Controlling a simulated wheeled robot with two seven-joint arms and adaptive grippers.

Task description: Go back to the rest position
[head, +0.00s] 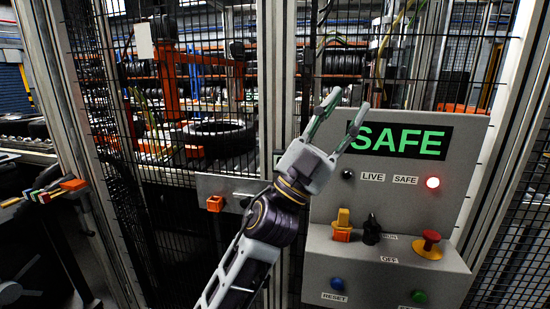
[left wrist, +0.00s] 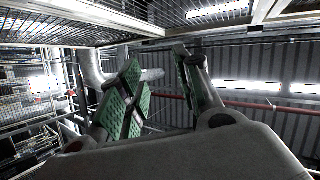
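My left gripper (head: 345,120) is raised in front of the control panel, its fingers pointing up and to the right just left of the SAFE display (head: 410,141). Its two fingers stand apart with nothing between them. In the left wrist view the open fingers (left wrist: 160,95) show green pads against a grey wall and roof mesh. The right gripper is not in the head view.
Mesh fencing (head: 215,60) encloses a tyre (head: 215,136).

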